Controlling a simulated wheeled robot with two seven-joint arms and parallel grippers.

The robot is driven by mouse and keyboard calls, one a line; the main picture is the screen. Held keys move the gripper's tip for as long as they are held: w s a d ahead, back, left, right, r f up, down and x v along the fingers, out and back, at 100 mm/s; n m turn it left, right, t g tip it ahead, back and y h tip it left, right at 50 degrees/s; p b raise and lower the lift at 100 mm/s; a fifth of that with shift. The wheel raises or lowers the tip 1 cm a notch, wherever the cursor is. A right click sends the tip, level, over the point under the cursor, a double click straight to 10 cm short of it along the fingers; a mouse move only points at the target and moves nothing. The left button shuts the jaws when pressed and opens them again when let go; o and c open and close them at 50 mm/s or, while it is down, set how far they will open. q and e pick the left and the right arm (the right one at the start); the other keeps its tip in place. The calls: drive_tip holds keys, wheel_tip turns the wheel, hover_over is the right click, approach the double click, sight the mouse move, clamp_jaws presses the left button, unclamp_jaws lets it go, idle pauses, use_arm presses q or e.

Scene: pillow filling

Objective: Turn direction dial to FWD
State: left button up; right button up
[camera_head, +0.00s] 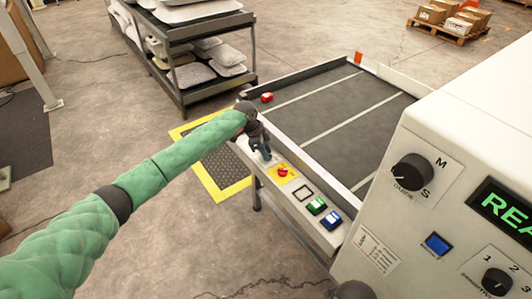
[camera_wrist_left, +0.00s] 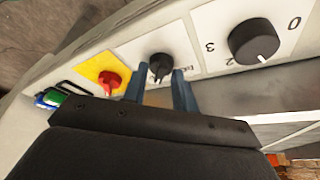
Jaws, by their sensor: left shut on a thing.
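The direction dial (camera_wrist_left: 160,64) is a small black knob on a white plate, beside the red button in the left wrist view. Its pointer direction is hard to tell, and a small label beside it is partly covered and unreadable. My left gripper (camera_wrist_left: 159,76) has its two blue-grey fingers on either side of the knob, shut on it. In the head view my left gripper (camera_head: 262,147) is at the far end of the control panel (camera_head: 325,236) and hides the dial. My right gripper is not in view.
A red button (camera_wrist_left: 110,80) on a yellow plate sits beside the dial. A numbered black dial (camera_wrist_left: 254,40) is on its other side. Green (camera_head: 317,205) and blue (camera_head: 331,219) buttons are nearer. A conveyor (camera_head: 340,112) lies behind the panel; a shelf rack (camera_head: 183,98) stands beyond.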

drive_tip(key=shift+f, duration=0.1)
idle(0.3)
use_arm(q)
drive_tip(key=o, duration=1)
drive_tip(key=shift+c, duration=0.2)
drive_tip(key=b+v, duration=0.1)
drive_tip(key=v, duration=0.5)
drive_tip(key=shift+r, duration=0.15)
drive_tip(key=shift+a+r+b, duration=0.3)
drive_tip(key=shift+r+b, duration=0.05)
drive_tip(key=shift+r, duration=0.35)
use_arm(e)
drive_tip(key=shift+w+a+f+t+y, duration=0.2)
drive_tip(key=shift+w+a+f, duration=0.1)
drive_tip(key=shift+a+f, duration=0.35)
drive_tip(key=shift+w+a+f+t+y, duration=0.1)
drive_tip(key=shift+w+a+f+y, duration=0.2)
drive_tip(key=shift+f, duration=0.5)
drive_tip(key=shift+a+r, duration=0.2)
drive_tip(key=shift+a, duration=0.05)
use_arm(q)
drive_tip(key=shift+n, duration=0.3)
